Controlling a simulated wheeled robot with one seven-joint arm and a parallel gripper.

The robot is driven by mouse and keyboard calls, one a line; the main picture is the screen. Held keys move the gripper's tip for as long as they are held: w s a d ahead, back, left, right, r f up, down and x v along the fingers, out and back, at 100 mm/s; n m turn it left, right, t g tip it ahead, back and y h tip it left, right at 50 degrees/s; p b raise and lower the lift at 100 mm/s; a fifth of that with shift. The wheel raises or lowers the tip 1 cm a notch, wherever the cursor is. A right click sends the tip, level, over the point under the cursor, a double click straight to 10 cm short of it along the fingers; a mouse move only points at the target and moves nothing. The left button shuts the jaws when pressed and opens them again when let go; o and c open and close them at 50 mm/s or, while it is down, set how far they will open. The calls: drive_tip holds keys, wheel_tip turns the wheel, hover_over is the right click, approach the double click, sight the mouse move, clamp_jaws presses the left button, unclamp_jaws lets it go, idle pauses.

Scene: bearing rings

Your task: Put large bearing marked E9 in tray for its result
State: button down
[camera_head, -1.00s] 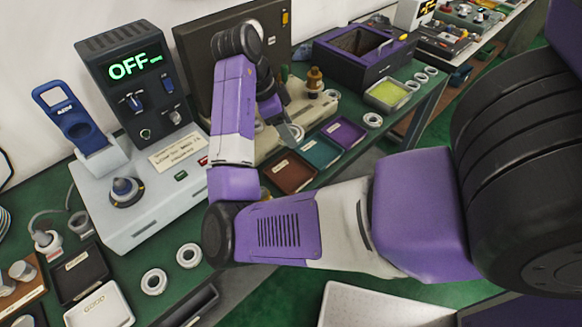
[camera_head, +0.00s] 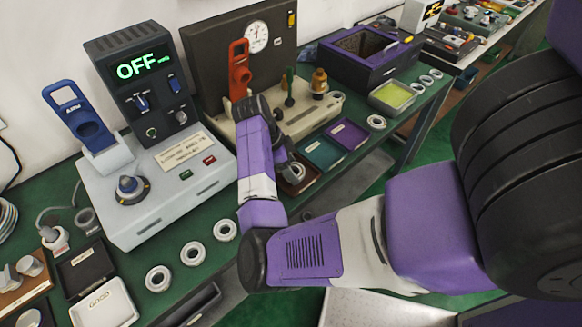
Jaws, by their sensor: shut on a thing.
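My gripper (camera_head: 284,164) is partly hidden behind my own arm and sits at the reddish-brown tray (camera_head: 306,185). It is shut on a grey metal bearing ring (camera_head: 295,172), which shows at its fingers, over or in that tray; I cannot tell whether the ring touches the tray floor. No marking on the ring is legible. To the right of the brown tray lie a teal tray (camera_head: 323,153) and a purple tray (camera_head: 348,134), both looking empty. The tray labels are too small to read.
Three loose rings (camera_head: 158,279) lie in a row on the green bench at front left. A white control box (camera_head: 150,205) with an "OFF" display stands behind them. A gauge fixture (camera_head: 256,38) with a red handle (camera_head: 239,70) stands behind the trays. A purple-rimmed bin (camera_head: 365,60) is at the back.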

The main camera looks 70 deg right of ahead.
drive_tip(key=shift+f, duration=0.25)
drive_tip(key=shift+c, duration=1.5)
unclamp_jaws()
